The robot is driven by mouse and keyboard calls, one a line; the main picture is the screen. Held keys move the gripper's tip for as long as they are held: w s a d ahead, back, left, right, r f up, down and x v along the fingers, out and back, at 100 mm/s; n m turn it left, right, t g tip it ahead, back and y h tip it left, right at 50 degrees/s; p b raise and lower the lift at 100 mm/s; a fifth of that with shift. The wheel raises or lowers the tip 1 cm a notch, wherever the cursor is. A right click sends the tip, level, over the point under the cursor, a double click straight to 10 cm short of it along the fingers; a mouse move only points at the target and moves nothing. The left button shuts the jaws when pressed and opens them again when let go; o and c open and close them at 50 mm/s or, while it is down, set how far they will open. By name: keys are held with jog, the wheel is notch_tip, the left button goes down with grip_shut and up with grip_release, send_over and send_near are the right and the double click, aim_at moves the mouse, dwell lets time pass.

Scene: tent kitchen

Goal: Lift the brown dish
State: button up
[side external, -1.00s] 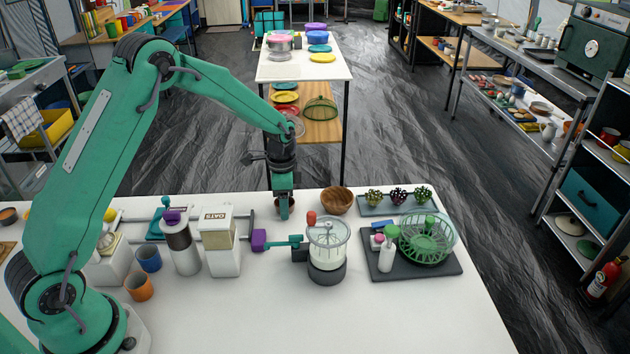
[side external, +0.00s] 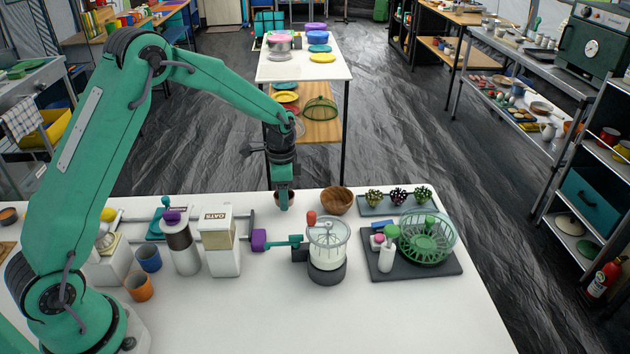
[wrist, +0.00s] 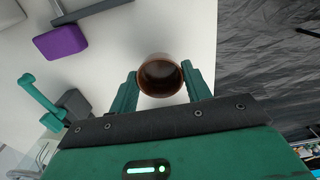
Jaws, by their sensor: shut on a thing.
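The small brown dish (wrist: 160,78) sits between the two green fingers of my gripper (wrist: 160,88) in the wrist view, its round dark opening facing the camera. The fingers are shut on its sides. In the side view, my gripper (side external: 284,203) points down near the back edge of the white table. There, the fingers hide most of the dish (side external: 277,197), and only bits of brown show beside them. I cannot tell clearly how high the dish is above the table.
A wooden bowl (side external: 337,201) stands just right of my gripper. A glass-jar blender (side external: 327,248) and an oats dispenser (side external: 219,240) stand in front. A dark tray (side external: 445,267) with a green basket is at right. The front of the table is clear.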

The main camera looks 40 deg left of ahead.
jog(key=shift+r, duration=3.3)
